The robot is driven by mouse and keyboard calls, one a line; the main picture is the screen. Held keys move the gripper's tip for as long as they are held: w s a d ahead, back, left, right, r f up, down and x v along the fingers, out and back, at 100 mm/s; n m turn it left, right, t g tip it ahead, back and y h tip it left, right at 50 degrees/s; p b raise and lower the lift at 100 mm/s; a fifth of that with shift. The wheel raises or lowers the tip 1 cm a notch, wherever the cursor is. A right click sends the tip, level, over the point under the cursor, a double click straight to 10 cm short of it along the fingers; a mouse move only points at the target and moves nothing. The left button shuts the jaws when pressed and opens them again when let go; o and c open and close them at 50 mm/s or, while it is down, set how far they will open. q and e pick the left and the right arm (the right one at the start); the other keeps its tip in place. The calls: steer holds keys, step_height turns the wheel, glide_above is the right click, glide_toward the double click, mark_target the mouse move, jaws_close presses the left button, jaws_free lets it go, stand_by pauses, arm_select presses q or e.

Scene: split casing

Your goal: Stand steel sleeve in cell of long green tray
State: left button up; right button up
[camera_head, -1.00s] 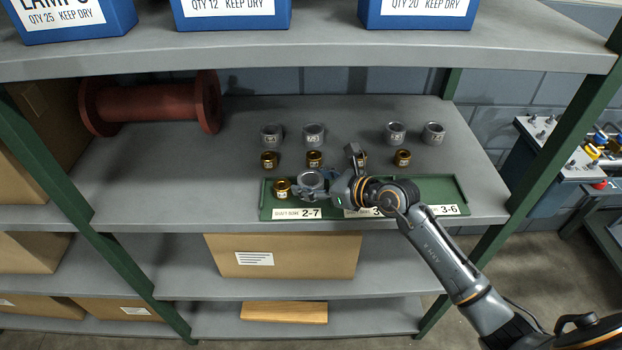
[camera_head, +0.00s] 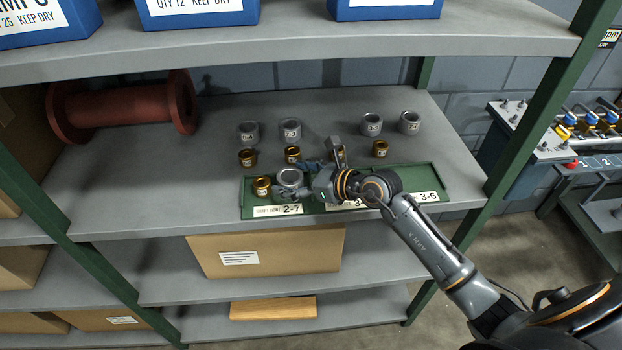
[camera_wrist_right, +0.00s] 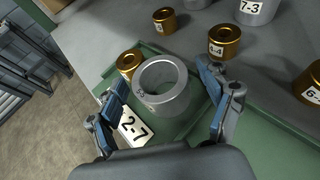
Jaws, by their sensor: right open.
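The steel sleeve (camera_head: 289,178) stands upright, open end up, in the left part of the long green tray (camera_head: 408,180), by the 2-7 label (camera_head: 291,210). In the right wrist view the sleeve (camera_wrist_right: 170,103) sits between the spread blue fingers of my right gripper (camera_wrist_right: 165,95), with gaps on both sides. The right gripper (camera_head: 306,181) is open and low over the tray. A brass sleeve (camera_head: 262,187) stands just left of the steel one, also in the tray. The gripper and arm hide the tray's middle. My left gripper is not in view.
Several steel sleeves (camera_head: 371,124) and several brass bushings (camera_head: 380,149) stand on the shelf behind the tray. A red spool (camera_head: 130,108) lies at the left. The upper shelf (camera_head: 330,48) with blue bins overhangs. A green post (camera_head: 520,120) stands at the right.

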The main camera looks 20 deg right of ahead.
steer(key=b+v, duration=0.2)
steer(key=v, duration=0.9)
steer(key=shift+s, duration=0.15)
steer(key=shift+d, duration=0.15)
